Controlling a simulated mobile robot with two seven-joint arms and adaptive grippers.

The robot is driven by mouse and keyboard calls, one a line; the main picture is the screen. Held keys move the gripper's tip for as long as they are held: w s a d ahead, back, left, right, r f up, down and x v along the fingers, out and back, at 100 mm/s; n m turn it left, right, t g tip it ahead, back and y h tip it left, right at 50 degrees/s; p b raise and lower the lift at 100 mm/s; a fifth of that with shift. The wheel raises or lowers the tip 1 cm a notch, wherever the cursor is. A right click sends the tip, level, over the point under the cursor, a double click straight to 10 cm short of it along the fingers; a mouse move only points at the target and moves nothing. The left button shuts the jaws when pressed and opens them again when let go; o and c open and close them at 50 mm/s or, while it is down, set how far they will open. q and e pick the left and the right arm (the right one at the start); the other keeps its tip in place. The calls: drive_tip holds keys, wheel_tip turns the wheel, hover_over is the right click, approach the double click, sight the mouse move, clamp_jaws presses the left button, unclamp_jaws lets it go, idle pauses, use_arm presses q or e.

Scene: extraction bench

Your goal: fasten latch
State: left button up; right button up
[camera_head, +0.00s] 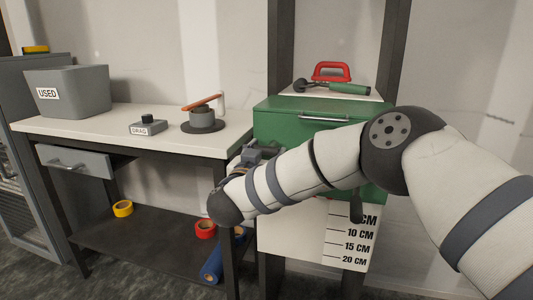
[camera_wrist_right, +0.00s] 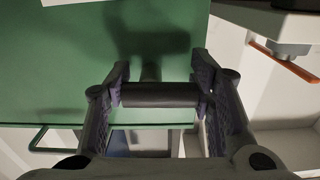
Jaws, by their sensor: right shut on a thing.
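Whether the latch is engaged cannot be told. My left gripper is not in view.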

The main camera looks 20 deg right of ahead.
drive_tip(key=m, duration=0.1)
drive_tip(key=m+p, duration=0.1)
drive_tip(key=m, duration=0.1)
drive_tip(key=shift+a+r, duration=0.1)
drive_tip(key=shift+r, duration=0.15)
drive_tip(key=m, duration=0.4)
drive_tip(key=m+p, duration=0.1)
drive_tip(key=shift+w+r+m, duration=0.1)
drive_tip(key=shift+r+m, duration=0.15)
drive_tip(key=shift+m, duration=0.15)
drive_tip(key=m, duration=0.4)
drive_tip(key=shift+r+m+p, duration=0.2)
drive_tip(key=shift+m+p, duration=0.1)
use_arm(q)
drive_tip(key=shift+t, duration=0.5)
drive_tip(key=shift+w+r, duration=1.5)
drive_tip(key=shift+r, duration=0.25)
use_arm(e)
drive_tip(key=shift+r+m, duration=0.15)
drive_tip(key=shift+m, duration=2.05)
drive_tip(key=o, duration=1.2)
